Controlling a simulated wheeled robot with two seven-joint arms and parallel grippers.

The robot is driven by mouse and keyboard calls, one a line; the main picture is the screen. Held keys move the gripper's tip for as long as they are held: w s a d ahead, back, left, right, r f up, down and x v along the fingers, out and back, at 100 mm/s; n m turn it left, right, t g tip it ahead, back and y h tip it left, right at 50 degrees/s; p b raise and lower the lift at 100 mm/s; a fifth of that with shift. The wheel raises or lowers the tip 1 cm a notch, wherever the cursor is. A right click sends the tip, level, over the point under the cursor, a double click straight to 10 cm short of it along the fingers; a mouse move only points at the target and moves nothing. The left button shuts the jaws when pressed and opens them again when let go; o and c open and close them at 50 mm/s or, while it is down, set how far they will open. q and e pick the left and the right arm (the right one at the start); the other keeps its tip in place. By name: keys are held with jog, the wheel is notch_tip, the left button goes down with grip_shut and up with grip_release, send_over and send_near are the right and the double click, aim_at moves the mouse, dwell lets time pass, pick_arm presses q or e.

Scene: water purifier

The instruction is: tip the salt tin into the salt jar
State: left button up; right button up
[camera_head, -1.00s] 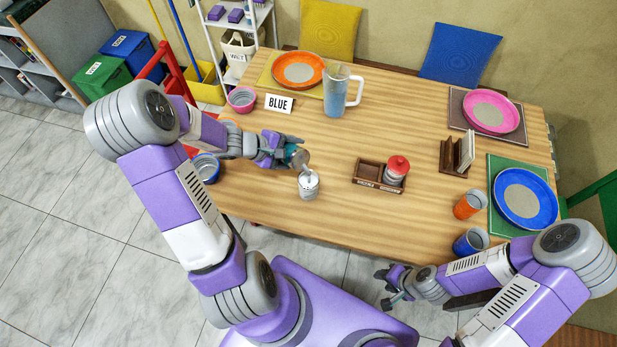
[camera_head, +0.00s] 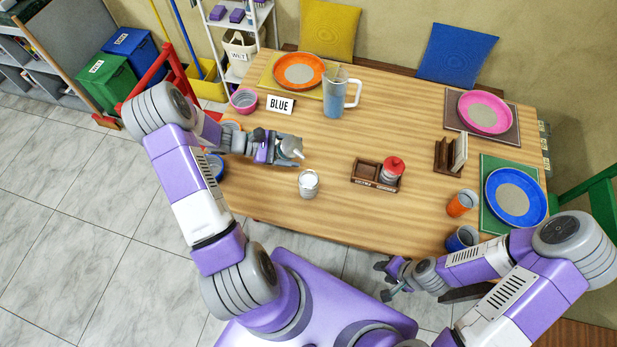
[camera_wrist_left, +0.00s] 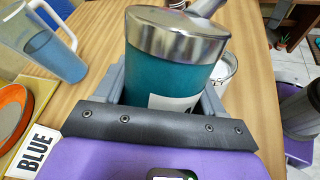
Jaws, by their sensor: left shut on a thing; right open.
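My left gripper (camera_head: 276,150) is shut on the salt tin (camera_head: 291,147), a teal can with a silver spouted top. The tin is held above the table, apart from the jar and up and left of it in the head view. In the left wrist view the tin (camera_wrist_left: 170,75) fills the middle, its pale label partly hidden by the gripper. The salt jar (camera_head: 309,184) stands upright on the table and has white content. It shows partly behind the tin in the left wrist view (camera_wrist_left: 227,70). My right gripper (camera_head: 383,280) is open and empty, off the table's front edge.
A wooden caddy (camera_head: 362,172) with a red-topped shaker (camera_head: 392,168) stands right of the jar. A pitcher (camera_head: 335,95) and BLUE sign (camera_head: 280,104) stand behind. Cups and a blue plate (camera_head: 516,197) are at right. Table right of the tin is clear.

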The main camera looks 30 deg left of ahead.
pick_arm(q)
jog(key=f+h+b, duration=0.1)
jog(key=a+f+n+h+b, duration=0.1)
jog(key=f+b, duration=0.1)
jog(key=f+n+h+b, duration=0.1)
jog(key=f+b, duration=0.1)
jog(key=shift+w+a, duration=0.2)
jog(key=shift+a, duration=0.05)
jog(key=shift+a+r+n+t+p, duration=0.15)
jog(key=shift+r+n+t+p, duration=0.25)
jog(key=shift+r, duration=0.3)
jog(key=shift+w+a+r+n+h+p, duration=0.1)
jog(key=shift+r+n+h+p, duration=0.3)
jog(key=shift+r+h, duration=0.35)
